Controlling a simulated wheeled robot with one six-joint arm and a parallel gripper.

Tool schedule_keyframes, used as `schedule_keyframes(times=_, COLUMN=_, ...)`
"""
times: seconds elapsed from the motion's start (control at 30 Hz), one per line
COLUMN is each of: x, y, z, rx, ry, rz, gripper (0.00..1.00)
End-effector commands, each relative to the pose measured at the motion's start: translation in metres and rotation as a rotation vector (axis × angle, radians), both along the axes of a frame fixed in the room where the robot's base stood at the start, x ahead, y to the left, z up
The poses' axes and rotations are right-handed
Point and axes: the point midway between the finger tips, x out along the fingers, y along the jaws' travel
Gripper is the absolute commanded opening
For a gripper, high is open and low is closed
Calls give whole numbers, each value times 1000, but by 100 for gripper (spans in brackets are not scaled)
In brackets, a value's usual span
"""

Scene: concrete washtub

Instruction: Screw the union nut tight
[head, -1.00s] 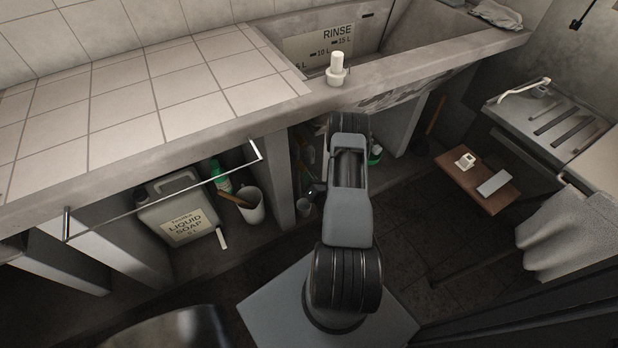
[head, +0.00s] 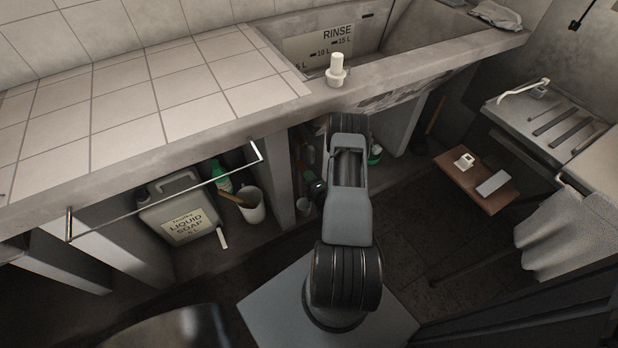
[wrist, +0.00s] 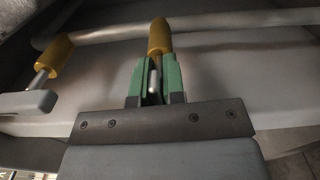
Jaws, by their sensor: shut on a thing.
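In the wrist view my gripper (wrist: 157,68) has its two green fingers closed around a thin pale metal rod (wrist: 153,82). A yellow cylinder-shaped piece (wrist: 159,38) sits just beyond the fingertips, in line with the rod. A second yellow piece (wrist: 53,55) on a metal rod stands apart at the left, joined to a grey bar (wrist: 30,103). I cannot make out the union nut's own body or thread. In the head view my arm hides the fingers and what they hold, below the tub's front edge.
A grey pipe (wrist: 205,25) runs across the top of the wrist view. The concrete ledge (head: 390,85) overhangs my arm. A metal rail (head: 160,197), a soap canister (head: 180,210) and a white cup (head: 252,207) are left.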

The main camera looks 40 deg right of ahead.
Motion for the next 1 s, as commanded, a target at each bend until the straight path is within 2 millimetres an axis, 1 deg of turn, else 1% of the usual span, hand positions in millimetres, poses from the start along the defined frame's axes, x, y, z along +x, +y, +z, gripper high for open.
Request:
schedule_keyframes(times=0.3, x=0, y=0, z=0, rx=72, ry=-9, rz=-2, gripper=0)
schedule_keyframes(times=0.73, x=0, y=0, z=0, rx=79, ry=-10, rz=-2, gripper=0)
schedule_keyframes(times=0.77, x=0, y=0, z=0, rx=79, ry=-10, rz=-2, gripper=11)
schedule_keyframes(times=1.0, x=0, y=0, z=0, rx=78, ry=-10, rz=-1, gripper=34)
